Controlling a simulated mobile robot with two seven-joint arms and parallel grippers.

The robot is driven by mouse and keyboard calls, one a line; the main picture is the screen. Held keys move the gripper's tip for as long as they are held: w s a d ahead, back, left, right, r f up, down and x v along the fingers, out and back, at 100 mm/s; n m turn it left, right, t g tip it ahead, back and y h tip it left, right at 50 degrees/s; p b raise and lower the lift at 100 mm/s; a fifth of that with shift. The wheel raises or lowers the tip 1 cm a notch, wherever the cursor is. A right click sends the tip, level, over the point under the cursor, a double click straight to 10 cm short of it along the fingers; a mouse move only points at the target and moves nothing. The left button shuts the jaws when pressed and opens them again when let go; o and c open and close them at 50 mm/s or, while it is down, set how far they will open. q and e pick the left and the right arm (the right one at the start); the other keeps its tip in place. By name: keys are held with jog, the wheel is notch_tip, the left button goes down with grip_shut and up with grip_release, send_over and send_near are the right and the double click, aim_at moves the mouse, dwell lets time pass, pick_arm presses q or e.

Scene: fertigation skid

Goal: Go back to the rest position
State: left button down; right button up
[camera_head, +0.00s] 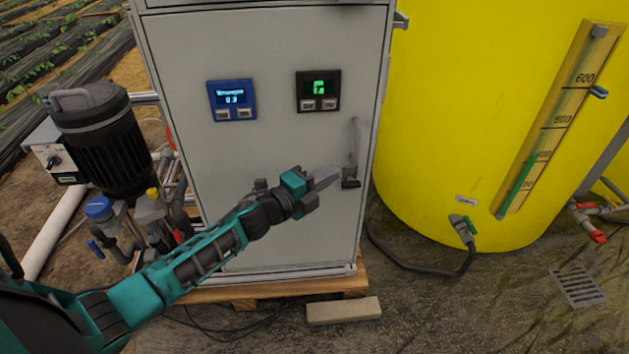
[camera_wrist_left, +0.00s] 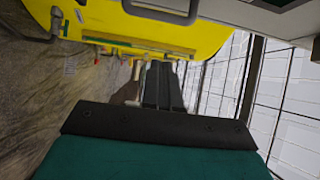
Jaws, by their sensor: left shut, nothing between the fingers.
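My left gripper (camera_head: 328,178) reaches in from the left in the head view, in front of the lower right part of the grey cabinet (camera_head: 270,150). Its fingers are shut with nothing between them. The fingertips are close to the cabinet's grey door handle (camera_head: 355,150); I cannot tell whether they touch it. In the left wrist view the fingers (camera_wrist_left: 163,88) lie side by side, and a grey handle (camera_wrist_left: 165,8) shows at the top edge. My right gripper is in neither view.
A yellow tank (camera_head: 440,110) with a level scale stands right of the cabinet. A black motor pump (camera_head: 100,130) with pipes stands left. A pale block (camera_head: 343,310) lies before the wooden pallet (camera_head: 250,290). A hose (camera_head: 430,268) and a drain grate (camera_head: 578,287) are on the floor.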

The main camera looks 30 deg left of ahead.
pick_arm(q)
jog(key=s+d+n+g+y+p, duration=0.2)
jog(key=s+n+p, duration=0.4)
jog(key=s+n, duration=0.3)
jog(key=s+d+f+n+g+y+p, duration=0.1)
jog(key=s+d+n+g+p, duration=0.3)
jog(key=s+n, duration=0.6)
jog(key=s+d+y+p, duration=0.1)
jog(key=s+p, duration=0.1)
jog(key=s, duration=0.3)
jog(key=shift+s+f+n, duration=0.2)
jog(key=shift+s+n, duration=0.1)
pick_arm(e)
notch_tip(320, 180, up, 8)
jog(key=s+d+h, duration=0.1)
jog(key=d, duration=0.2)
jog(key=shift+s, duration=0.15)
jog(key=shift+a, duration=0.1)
